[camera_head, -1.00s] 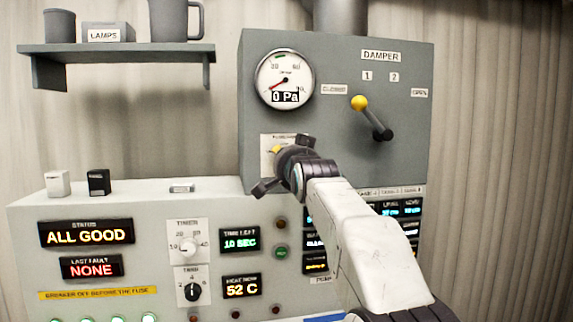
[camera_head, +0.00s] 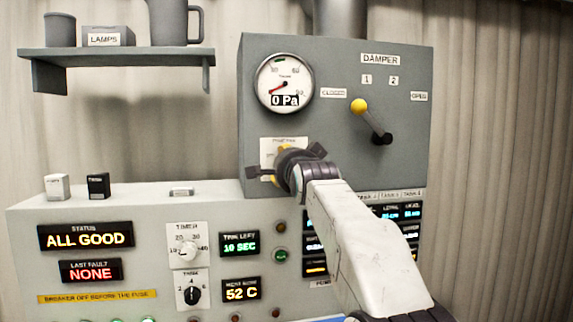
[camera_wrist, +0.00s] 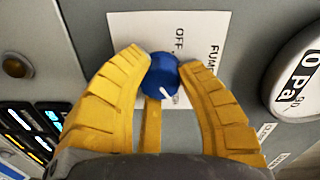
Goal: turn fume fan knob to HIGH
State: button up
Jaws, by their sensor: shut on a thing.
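The blue fume fan knob (camera_wrist: 160,74) shows between the two yellow fingers of my gripper (camera_wrist: 163,68) in the wrist view. The fingers are shut on its sides. A white mark on the knob points down and slightly right in that view. The white fume fan label plate (camera_wrist: 207,32) behind it reads OFF and part of FUME; the HIGH marking cannot be made out. In the head view my gripper (camera_head: 272,165) is at the label plate (camera_head: 269,147), below the gauge, and hides the knob.
The round pressure gauge (camera_head: 285,82) reads 0 Pa, above my gripper. The yellow-tipped damper lever (camera_head: 370,121) is to the right. The lower console has a STATUS display (camera_head: 86,235) reading ALL GOOD. A shelf (camera_head: 120,52) hangs at upper left.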

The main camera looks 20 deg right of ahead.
dwell(0.3)
jog(key=o, duration=1.2)
jog(key=shift+w, duration=0.1)
jog(key=shift+a, duration=0.1)
jog(key=v, duration=1.2)
